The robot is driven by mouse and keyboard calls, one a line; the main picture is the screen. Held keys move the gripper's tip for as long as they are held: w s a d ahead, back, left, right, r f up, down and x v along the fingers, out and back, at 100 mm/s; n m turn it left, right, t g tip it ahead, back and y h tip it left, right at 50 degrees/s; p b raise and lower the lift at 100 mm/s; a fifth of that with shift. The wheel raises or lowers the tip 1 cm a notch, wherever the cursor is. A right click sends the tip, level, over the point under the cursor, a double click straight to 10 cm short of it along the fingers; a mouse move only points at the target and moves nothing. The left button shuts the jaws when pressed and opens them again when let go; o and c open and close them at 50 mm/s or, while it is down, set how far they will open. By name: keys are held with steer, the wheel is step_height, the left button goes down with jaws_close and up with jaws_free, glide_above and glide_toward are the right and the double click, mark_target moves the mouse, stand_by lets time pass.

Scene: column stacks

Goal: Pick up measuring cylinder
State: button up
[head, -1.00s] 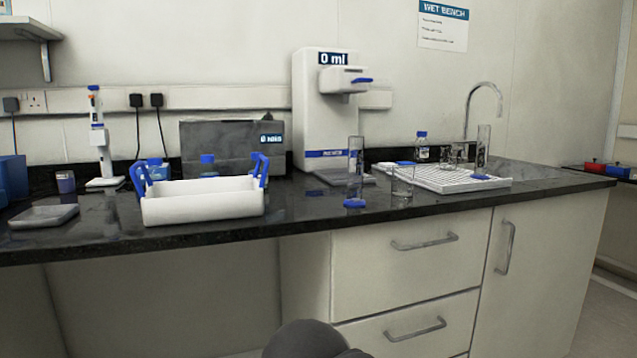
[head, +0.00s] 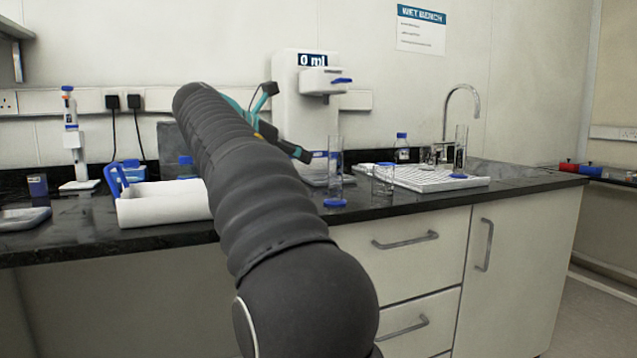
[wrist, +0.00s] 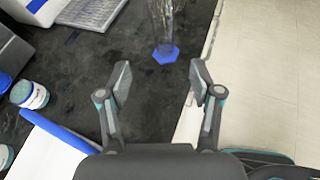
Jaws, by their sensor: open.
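A clear measuring cylinder with a blue base (head: 335,172) stands upright near the front edge of the black bench in the head view. It also shows in the wrist view as clear glass on a blue hexagonal foot (wrist: 165,53), ahead of the fingers and near the bench edge. My gripper (wrist: 160,78) is open and empty, with the cylinder beyond its fingertips. In the head view my gripper (head: 285,120) is partly hidden behind my arm, left of the cylinder. A second measuring cylinder (head: 461,150) stands on the white drying rack at the right.
A glass beaker (head: 383,180) stands just right of the near cylinder. The white dispenser (head: 300,105) is behind it. A white tray with blue handles (head: 160,203) lies left, partly behind my arm. The white drying rack (head: 425,177) holds glassware; a blue-capped bottle (head: 402,148) stands behind.

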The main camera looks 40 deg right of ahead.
mark_target(331, 162)
steer(key=shift+n, duration=0.3)
steer(key=shift+d+r+b+x, duration=0.15)
steer(key=shift+r+b+x, duration=0.2)
steer(key=shift+x, duration=2)
steer(key=shift+d+r+b+x, duration=0.2)
steer(key=shift+r+b+x, duration=0.2)
steer(key=shift+x, duration=1.95)
steer(key=shift+d+r+b+x, duration=0.15)
steer(key=shift+r+b+x, duration=0.15)
steer(key=shift+x, duration=2.05)
steer(key=shift+s+h, duration=0.2)
steer(key=shift+h, duration=0.1)
jaws_close()
